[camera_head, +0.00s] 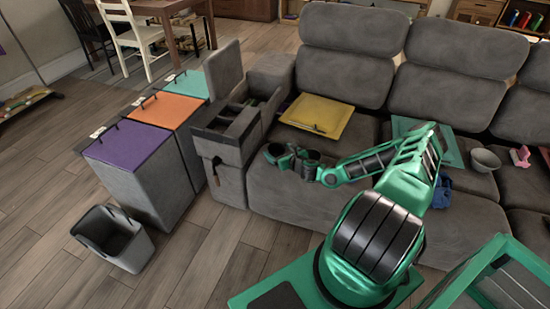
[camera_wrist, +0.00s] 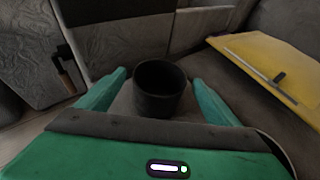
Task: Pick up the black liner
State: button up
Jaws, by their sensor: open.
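A black, round, open-topped cup-like thing, which I take as the black liner (camera_wrist: 160,100), stands upright in the middle of the wrist view. My gripper (camera_wrist: 158,80) is open, with one green finger on each side of it. A gap shows between the liner and each finger, and nothing is gripped. In the head view my gripper (camera_head: 283,157) is low over the left end of the sofa seat, and I cannot clearly tell the liner from the dark wrist parts there.
A grey armrest organiser (camera_head: 228,135) stands just left of my gripper. A yellow board (camera_head: 318,115) with a dark pen-like thing lies on the seat behind. Lidded bins (camera_head: 125,142) and an open grey bin (camera_head: 110,238) stand left. A bowl (camera_head: 485,160) sits right.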

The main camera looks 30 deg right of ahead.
jog(key=shift+w, duration=0.15)
jog(key=c, duration=1.2)
jog(key=shift+o, duration=0.2)
jog(key=shift+r, duration=0.1)
